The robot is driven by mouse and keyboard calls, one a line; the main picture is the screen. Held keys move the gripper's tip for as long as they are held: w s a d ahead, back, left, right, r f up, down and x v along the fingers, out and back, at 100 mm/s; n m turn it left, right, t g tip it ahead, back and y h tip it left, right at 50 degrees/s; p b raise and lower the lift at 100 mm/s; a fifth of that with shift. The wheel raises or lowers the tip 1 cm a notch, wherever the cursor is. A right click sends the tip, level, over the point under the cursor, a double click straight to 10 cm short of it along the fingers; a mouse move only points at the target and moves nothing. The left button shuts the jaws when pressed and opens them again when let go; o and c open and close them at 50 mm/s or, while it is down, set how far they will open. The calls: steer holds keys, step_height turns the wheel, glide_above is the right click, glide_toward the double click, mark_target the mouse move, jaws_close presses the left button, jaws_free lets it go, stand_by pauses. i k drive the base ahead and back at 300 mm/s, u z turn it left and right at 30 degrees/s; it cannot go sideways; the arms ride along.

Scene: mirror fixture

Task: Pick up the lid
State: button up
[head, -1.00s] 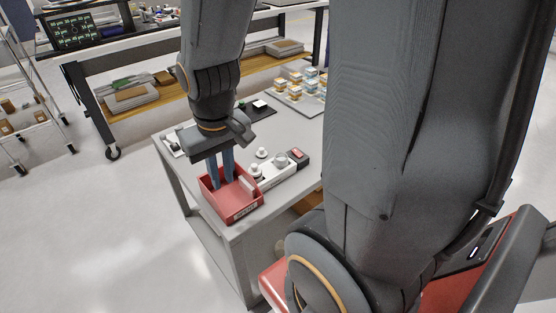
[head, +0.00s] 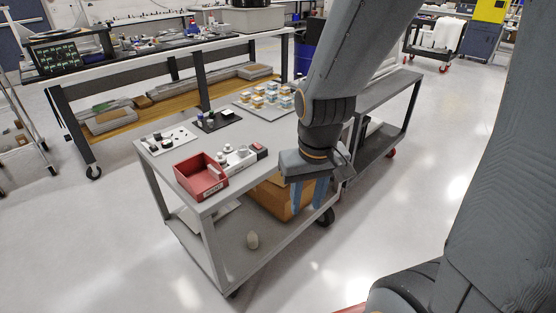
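My gripper (head: 310,194) points down at the right front end of the cart, beside the top's edge and in front of a brown box. Its two blue fingers are apart, with nothing seen between them. I cannot tell for certain which thing is the lid. A small pale round-topped piece (head: 252,240) sits on the cart's lower shelf, left of and below my gripper. Small white knobbed pieces (head: 224,149) stand by a white holder (head: 240,159) on the cart top. The red bin (head: 201,180) is at the front left corner; its floor is partly hidden.
The grey cart top (head: 163,158) also holds a black mat (head: 216,120) and a tray of small yellow and blue blocks (head: 268,98). A cardboard box (head: 272,198) fills part of the lower shelf. Another cart (head: 386,120) stands to the right. Open floor lies in front.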

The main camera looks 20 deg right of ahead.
mark_target(228, 148)
steer(key=z, duration=1.2)
steer(key=i, duration=1.45)
steer(key=u, duration=1.1)
steer(key=i, duration=0.6)
steer(key=u, duration=0.65)
